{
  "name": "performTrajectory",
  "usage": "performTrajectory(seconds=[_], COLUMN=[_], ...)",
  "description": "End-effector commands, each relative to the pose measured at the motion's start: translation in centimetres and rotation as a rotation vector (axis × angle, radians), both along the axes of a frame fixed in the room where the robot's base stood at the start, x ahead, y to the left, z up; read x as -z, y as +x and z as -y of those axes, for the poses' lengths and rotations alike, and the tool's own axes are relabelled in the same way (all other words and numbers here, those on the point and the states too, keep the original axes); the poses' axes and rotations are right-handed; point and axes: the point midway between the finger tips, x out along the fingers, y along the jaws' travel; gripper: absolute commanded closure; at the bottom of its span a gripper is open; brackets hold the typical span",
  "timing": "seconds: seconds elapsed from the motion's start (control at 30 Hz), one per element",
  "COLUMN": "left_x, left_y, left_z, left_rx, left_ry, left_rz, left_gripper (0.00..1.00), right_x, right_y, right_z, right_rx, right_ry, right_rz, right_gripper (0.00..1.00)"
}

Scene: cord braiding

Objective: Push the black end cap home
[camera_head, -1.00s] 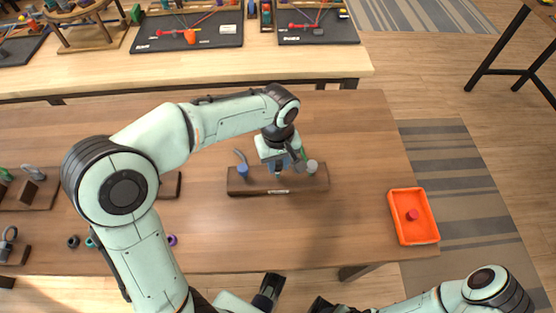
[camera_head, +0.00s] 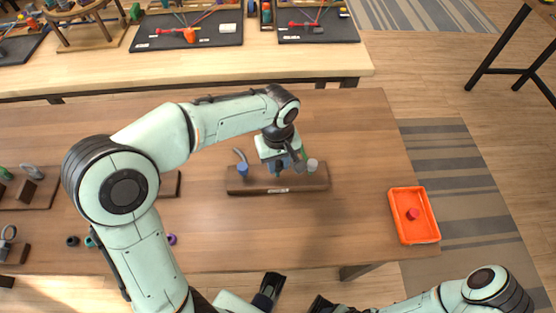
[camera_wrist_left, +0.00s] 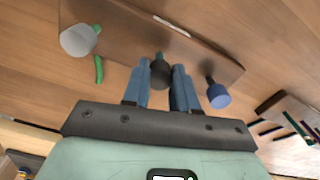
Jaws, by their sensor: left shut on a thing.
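My left gripper (camera_wrist_left: 160,88) is shut on the black end cap (camera_wrist_left: 159,72), with one blue finger on each side of it. A green piece shows at the cap's far end, towards the brown wooden board (camera_wrist_left: 130,30). I cannot tell how fully the cap is seated. In the head view the left gripper (camera_head: 279,170) is over the middle of the board (camera_head: 250,187), and its hand hides most of the cap. A blue cap (camera_wrist_left: 218,96) and a pale grey cap (camera_wrist_left: 78,40) stand on either side along the board.
A curved green cord (camera_wrist_left: 98,68) lies near the grey cap. An orange tray (camera_head: 420,238) with a red piece stands at the right table edge. Small rings (camera_head: 172,239) and other wooden stands lie to the left. The table between board and tray is clear.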

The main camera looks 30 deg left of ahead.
Motion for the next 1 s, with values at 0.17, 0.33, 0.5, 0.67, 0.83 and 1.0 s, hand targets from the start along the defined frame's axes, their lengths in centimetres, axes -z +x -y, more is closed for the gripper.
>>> performTrajectory(seconds=[0.17,0.33,0.5,0.67,0.83,1.0], left_x=[0.5,0.8,1.1,1.2,1.2,1.2], left_y=[0.0,0.0,0.0,0.0,0.0,0.0], left_z=[0.0,0.0,0.0,0.0,0.0,0.0], left_rx=[-0.001,-0.001,-0.001,-0.001,0.0,0.0], left_ry=[0.001,0.001,0.001,0.0,0.0,0.0], left_rz=[-0.001,-0.001,-0.001,0.0,0.0,0.0], left_gripper=[1.0,1.0,1.0,1.0,0.43,0.43], right_x=[0.3,0.5,0.7,0.7,0.7,0.7], right_y=[-0.1,-0.1,-0.2,-0.2,-0.2,-0.2], right_z=[0.0,0.0,0.0,0.0,0.0,0.0], right_rx=[0.0,-0.001,0.0,0.0,0.0,0.0], right_ry=[0.0,0.0,0.0,0.0,0.0,0.0], right_rz=[-0.001,-0.002,-0.002,-0.002,-0.002,-0.002], right_gripper=[0.46,0.46,0.46,0.46,0.46,0.46])
